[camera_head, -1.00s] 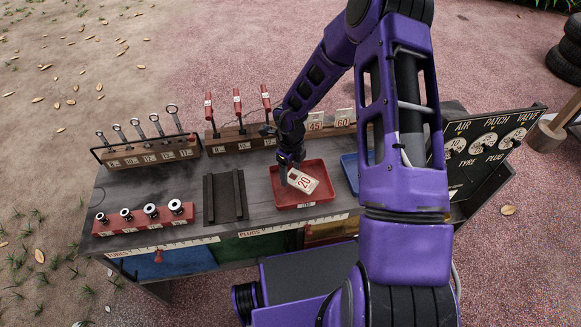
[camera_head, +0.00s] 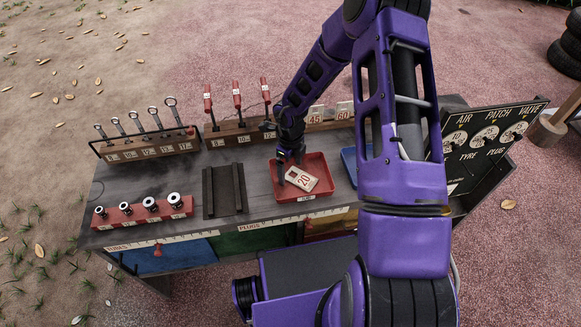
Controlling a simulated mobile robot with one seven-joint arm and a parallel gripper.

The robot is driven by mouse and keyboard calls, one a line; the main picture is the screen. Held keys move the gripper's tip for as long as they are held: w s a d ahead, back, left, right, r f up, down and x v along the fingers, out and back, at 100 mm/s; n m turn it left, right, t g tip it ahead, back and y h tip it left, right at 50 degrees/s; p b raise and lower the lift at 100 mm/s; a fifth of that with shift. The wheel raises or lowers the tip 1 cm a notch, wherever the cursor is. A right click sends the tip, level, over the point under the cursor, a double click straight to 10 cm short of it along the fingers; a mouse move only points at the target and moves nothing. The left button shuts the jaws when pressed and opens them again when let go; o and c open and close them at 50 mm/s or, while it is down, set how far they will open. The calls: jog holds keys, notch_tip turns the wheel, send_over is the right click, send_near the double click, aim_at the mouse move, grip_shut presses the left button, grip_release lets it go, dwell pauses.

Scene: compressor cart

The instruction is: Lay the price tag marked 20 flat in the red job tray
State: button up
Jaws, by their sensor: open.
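The price tag marked 20 (camera_head: 303,179) is a pale card with red figures. It lies in the red job tray (camera_head: 325,186), looking flat on the tray floor and turned at an angle. My gripper (camera_head: 286,176) is open at the left side of the tray, just beside the tag's left end. The fingers are small and dark here, so whether they touch the tag cannot be told.
A blue tray (camera_head: 349,166) stands to the right, partly hidden by my arm. Tags marked 45 (camera_head: 316,114) and 60 (camera_head: 345,110) stand in the rack behind. A dark channelled block (camera_head: 224,191), a socket rail (camera_head: 143,213) and a wrench rack (camera_head: 150,149) are on the left.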

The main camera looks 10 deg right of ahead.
notch_tip(320, 180, up, 17)
jog(key=p, duration=0.1)
jog(key=shift+r, duration=0.2)
dwell(0.7)
